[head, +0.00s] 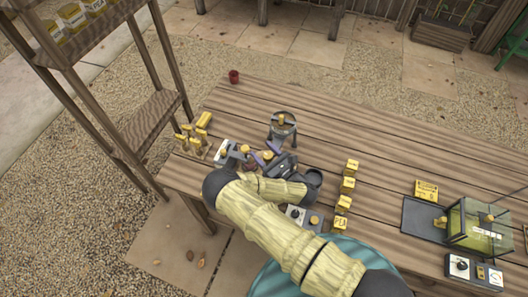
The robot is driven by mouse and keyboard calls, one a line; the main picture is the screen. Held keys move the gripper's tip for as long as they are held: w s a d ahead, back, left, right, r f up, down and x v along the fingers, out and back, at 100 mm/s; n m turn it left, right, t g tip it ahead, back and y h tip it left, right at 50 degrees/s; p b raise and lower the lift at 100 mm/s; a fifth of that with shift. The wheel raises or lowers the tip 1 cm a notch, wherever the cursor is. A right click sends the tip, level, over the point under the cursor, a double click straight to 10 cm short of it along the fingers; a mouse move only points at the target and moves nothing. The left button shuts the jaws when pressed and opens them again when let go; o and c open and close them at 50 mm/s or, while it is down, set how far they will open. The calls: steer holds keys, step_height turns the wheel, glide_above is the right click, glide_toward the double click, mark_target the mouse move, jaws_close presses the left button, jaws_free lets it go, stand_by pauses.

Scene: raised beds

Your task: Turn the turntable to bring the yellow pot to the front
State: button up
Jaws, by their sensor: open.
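My gripper (265,153) is open above the left part of the wooden table, with its purple-tipped fingers pointing away from me. A round grey stand (283,130) with a small yellow part on top is just beyond the fingers, apart from them as far as I can see. I cannot tell whether this stand is the turntable. I cannot make out a clear yellow pot. A small yellow knob (223,153) on a pale base is left of the fingers. My arm and wrist hide part of the table's near edge.
The wooden table (330,120) is clear at the back. Several yellow blocks (348,185) form a row right of my arm. A green glass tank (480,225) is at right. A wooden shelf rack (150,120) stands at left.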

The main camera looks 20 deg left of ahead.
step_height(320, 180, up, 10)
steer(key=b, duration=0.1)
stand_by(0.4)
